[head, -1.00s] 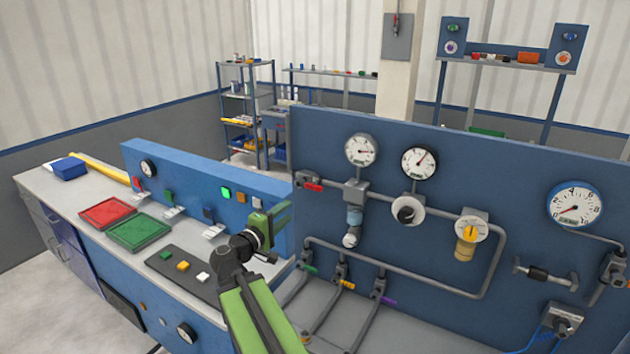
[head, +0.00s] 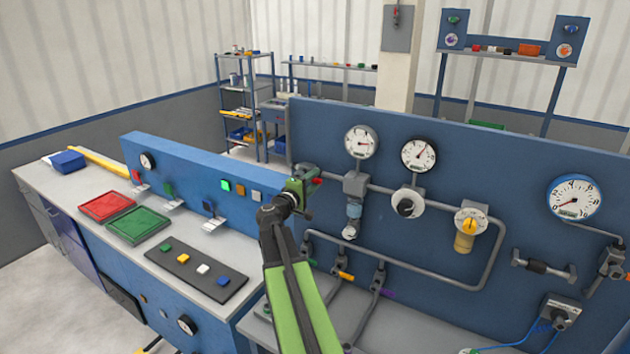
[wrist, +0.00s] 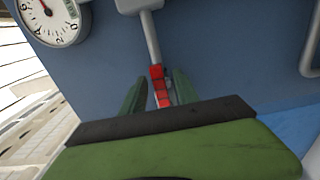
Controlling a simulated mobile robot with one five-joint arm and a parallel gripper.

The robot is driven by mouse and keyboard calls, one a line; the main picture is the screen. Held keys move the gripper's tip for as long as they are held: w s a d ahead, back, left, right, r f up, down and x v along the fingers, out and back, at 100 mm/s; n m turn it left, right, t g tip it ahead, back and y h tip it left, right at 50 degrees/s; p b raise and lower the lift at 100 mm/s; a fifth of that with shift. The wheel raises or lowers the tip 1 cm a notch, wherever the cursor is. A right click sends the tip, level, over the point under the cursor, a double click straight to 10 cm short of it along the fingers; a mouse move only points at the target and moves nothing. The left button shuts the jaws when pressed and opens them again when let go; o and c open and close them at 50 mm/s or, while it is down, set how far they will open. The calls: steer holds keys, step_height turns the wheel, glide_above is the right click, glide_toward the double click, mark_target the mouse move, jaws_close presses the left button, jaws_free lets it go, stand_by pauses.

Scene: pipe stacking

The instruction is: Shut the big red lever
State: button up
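The big red lever (head: 317,181) is on the left end of the pipe run on the tall blue panel, mostly covered by my gripper in the head view. In the wrist view the red lever (wrist: 160,88) runs between the two green fingers of my gripper (wrist: 161,77). The fingers stand apart on either side of it, with a narrow gap seemingly left at each side. My gripper (head: 306,182) is at the panel's left edge in the head view. The near end of the lever is hidden behind the gripper body.
Gauges, including the left one (head: 361,142), and a grey pipe loop (head: 400,264) stand out from the panel to the right. Small valves with orange (head: 345,276) and purple handles sit below. A lower blue console (head: 190,170) with buttons and switches stands to the left.

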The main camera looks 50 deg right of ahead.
steer(key=shift+w+d, duration=0.1)
steer(key=shift+d, duration=0.25)
jaws_close()
stand_by(1.2)
